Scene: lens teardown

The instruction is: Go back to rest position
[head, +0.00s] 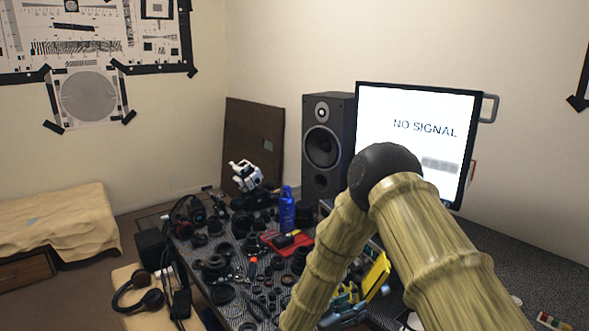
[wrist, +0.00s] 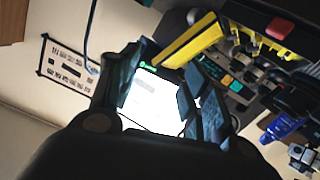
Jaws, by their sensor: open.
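My gripper (wrist: 160,88) is open in the wrist view, its dark fingers spread apart with nothing held between them. A lit white screen shows in the gap behind the fingers. In the head view my bent, bamboo-patterned arm crosses the right half of the picture, its dark elbow in front of the monitor (head: 415,118). The arm hides part of the table, and I cannot clearly make out the fingers there. A yellow object (head: 375,277) shows beside the arm; a yellow-edged object (wrist: 190,42) is close to the fingers in the wrist view.
The table (head: 500,240) is crowded on its left with dark lens parts, a blue bottle (head: 287,210), a red tray (head: 289,243) and headphones (head: 190,214). A tall speaker (head: 325,147) stands beside the monitor. More headphones (head: 138,293) lie on a seat at the front left.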

